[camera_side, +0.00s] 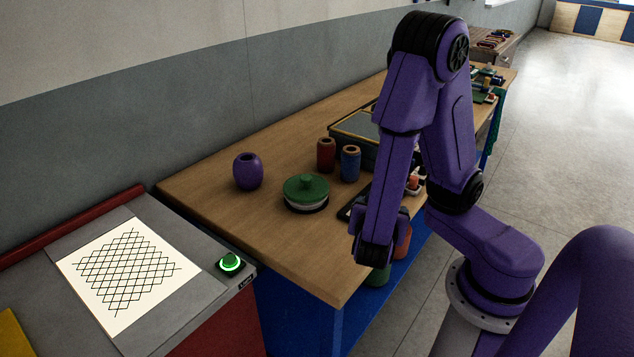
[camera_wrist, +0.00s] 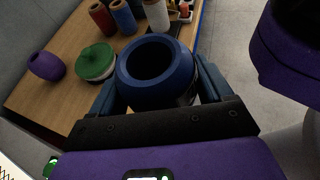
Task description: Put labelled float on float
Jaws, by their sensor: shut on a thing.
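A dark blue barrel-shaped float (camera_wrist: 140,90) with a wide hole in its top sits between the fingers of my gripper (camera_wrist: 158,88), which is shut on it. A small pale patch shows low on its right side; I cannot read it as a label. In the side view my gripper (camera_side: 377,250) is over the right front of the bench, and its fingers and the blue float cannot be made out behind it. A purple float (camera_side: 247,172) stands upright on the bench at the left, apart from my gripper. It also shows in the wrist view (camera_wrist: 46,66).
A green-lidded round pot (camera_side: 306,190) stands between the purple float and my gripper. A red spool (camera_side: 326,155) and a blue spool (camera_side: 350,164) stand behind it, near a tray (camera_side: 357,126). The bench's (camera_side: 235,217) left front is clear. A green-lit button (camera_side: 230,262) is on the grey cabinet.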

